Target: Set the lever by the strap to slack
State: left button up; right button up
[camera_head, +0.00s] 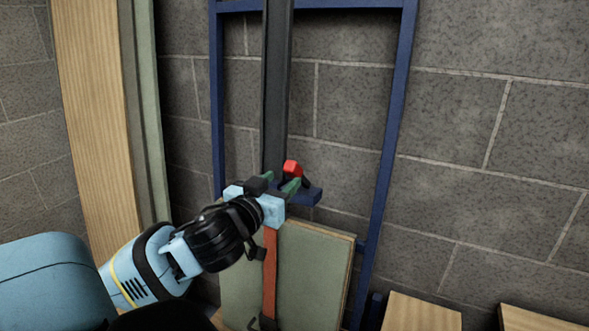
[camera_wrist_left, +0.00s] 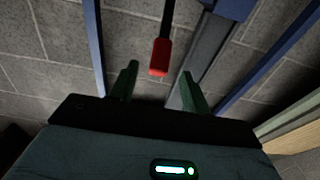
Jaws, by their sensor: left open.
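The lever has a red grip (camera_head: 292,167) on a dark shaft and sits on a blue bracket (camera_head: 308,196) above the orange-brown strap (camera_head: 270,280). My left gripper (camera_head: 277,184) is open right beside the lever. In the left wrist view the red grip (camera_wrist_left: 158,58) shows between and just beyond the green fingertips of the left gripper (camera_wrist_left: 159,76), with no clear contact. The strap runs down the front of a grey-green panel (camera_head: 313,270); its upper end is hidden behind my gripper. My right gripper is not in view.
A blue frame (camera_head: 387,150) with a dark upright (camera_head: 276,90) stands against the grey block wall (camera_head: 480,160). Wooden and green boards (camera_head: 95,110) lean at the left. Pale wood pieces (camera_head: 420,312) stand at the lower right. The space right of the lever looks open.

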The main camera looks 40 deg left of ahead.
aim_at(289, 174)
pick_arm(q)
jog(key=shift+x, duration=3.45)
grip_shut()
